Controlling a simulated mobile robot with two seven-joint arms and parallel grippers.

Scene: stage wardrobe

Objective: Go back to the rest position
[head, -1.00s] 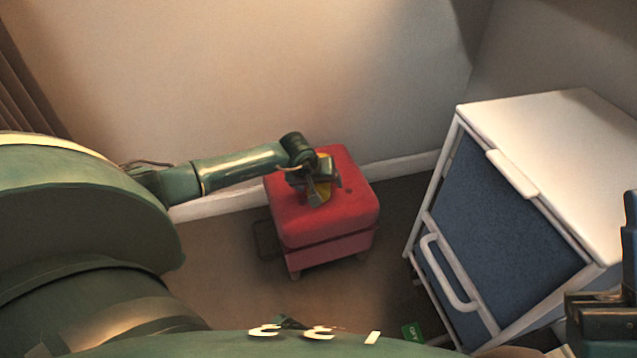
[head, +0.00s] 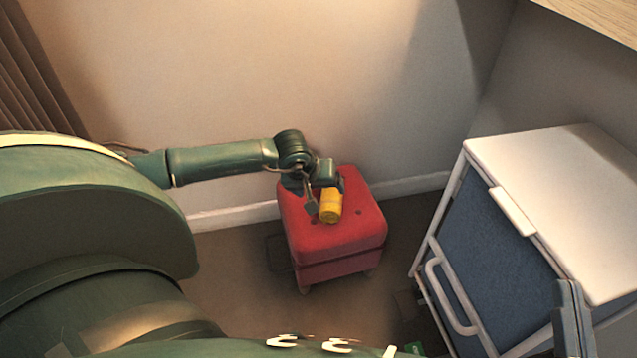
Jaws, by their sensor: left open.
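My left gripper (head: 322,206) is open above the red stool, at the end of my green arm that reaches in from the left. A yellow cylinder (head: 331,207) is on top of the red stool (head: 318,246), just by the fingers. The gripper partly hides the cylinder's upper end, and I cannot tell whether a finger touches it. My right gripper (head: 571,318) is only partly in view at the lower right, in front of the blue and white cabinet. Its fingertips are not clear.
A white-topped cabinet (head: 560,180) with a blue front and a white handle (head: 449,297) stands at the right. A wooden surface (head: 590,18) shows at the top right. A brown curtain (head: 30,80) hangs at the left. Bare floor lies in front of the stool.

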